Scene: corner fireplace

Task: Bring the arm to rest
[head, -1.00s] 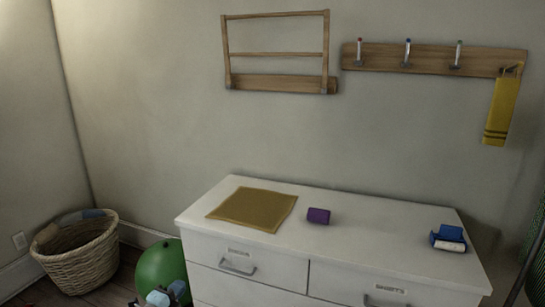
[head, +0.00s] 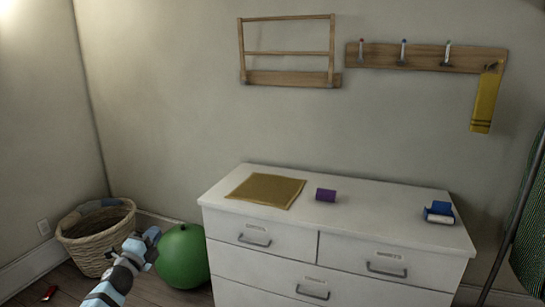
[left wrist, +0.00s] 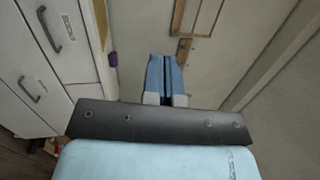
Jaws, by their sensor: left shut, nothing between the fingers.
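My left arm comes in from the bottom left in the head view. Its gripper (head: 150,240) is in the air in front of the green ball and the wicker basket. In the left wrist view the two blue fingers (left wrist: 165,62) are closed together with nothing between them. My right gripper is not in view.
A white dresser (head: 250,222) stands to the right, with a tan mat (head: 266,190), a purple block (head: 326,195) and a blue item (head: 439,212) on top. A green ball (head: 184,260) and a wicker basket (head: 88,250) stand left of it. A red object (head: 48,293) lies on the floor.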

